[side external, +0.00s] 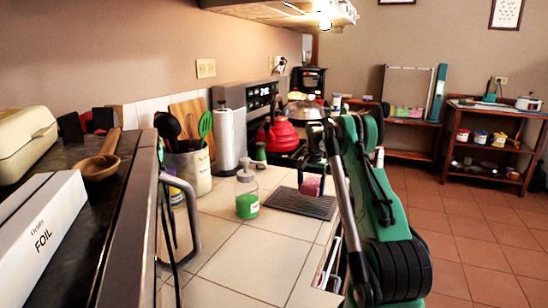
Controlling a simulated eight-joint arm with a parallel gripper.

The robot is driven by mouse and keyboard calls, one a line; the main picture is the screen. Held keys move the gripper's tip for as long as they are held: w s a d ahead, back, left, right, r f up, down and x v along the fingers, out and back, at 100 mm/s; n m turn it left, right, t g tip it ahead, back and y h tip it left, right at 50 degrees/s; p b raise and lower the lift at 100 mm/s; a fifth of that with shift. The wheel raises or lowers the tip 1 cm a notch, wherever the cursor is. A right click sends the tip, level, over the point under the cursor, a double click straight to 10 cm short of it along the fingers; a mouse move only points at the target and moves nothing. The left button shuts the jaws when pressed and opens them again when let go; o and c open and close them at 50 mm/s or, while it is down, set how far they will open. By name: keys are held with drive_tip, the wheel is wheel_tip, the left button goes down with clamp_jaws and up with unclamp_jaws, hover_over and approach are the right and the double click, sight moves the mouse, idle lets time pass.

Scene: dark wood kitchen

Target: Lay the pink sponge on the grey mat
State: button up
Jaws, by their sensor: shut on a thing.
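The pink sponge (311,185) is held up at the end of my arm, over the right part of the grey mat. My gripper (313,175) is shut on the sponge and partly hidden by my green arm. The grey mat (290,203) lies flat on the tiled counter, dark and ribbed, with its right end near my arm. The sponge appears a little above the mat, but from this angle I cannot tell the exact gap.
A soap bottle (247,190) with green liquid stands left of the mat. Behind it are a paper towel roll (231,140), a utensil crock (190,168) and a red kettle (279,135). The tiled counter (245,262) in front of the mat is clear.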

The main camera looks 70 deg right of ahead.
drive_tip(key=shift+f, duration=2)
drive_tip(key=shift+f, duration=0.15)
drive_tip(key=o, duration=1.3)
wheel_tip(320, 180, up, 12)
drive_tip(key=shift+r, duration=0.2)
drive_tip(key=shift+f, duration=0.15)
hover_over(310, 206)
drive_tip(key=shift+d+f, duration=0.15)
drive_tip(key=shift+f, duration=4.3)
